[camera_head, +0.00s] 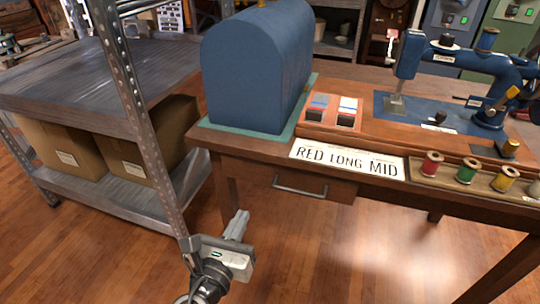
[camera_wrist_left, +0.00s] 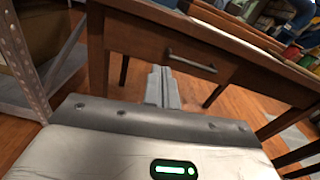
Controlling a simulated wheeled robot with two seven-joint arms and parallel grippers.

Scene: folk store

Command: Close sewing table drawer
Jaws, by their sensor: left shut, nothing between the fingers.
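The wooden sewing table (camera_head: 465,223) has a drawer (camera_head: 262,175) under its left front part, with a metal bar handle (camera_head: 300,190). The drawer front sits below the tabletop edge; I cannot tell exactly how far it sticks out. In the left wrist view the drawer (camera_wrist_left: 215,66) and its handle (camera_wrist_left: 192,61) show ahead, up and right of the fingers. My left gripper (camera_head: 240,217) is shut and empty, low and left of the handle, near the table's left leg. It also shows in the left wrist view (camera_wrist_left: 162,76), apart from the drawer. My right gripper is out of view.
A metal shelf (camera_head: 100,205) with cardboard boxes stands close on the left, its post (camera_head: 142,115) near my left arm. On the table are a blue cover (camera_head: 255,70), a sign (camera_head: 348,158), thread spools (camera_head: 467,171) and a sewing machine (camera_head: 470,62). Floor before the table is clear.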

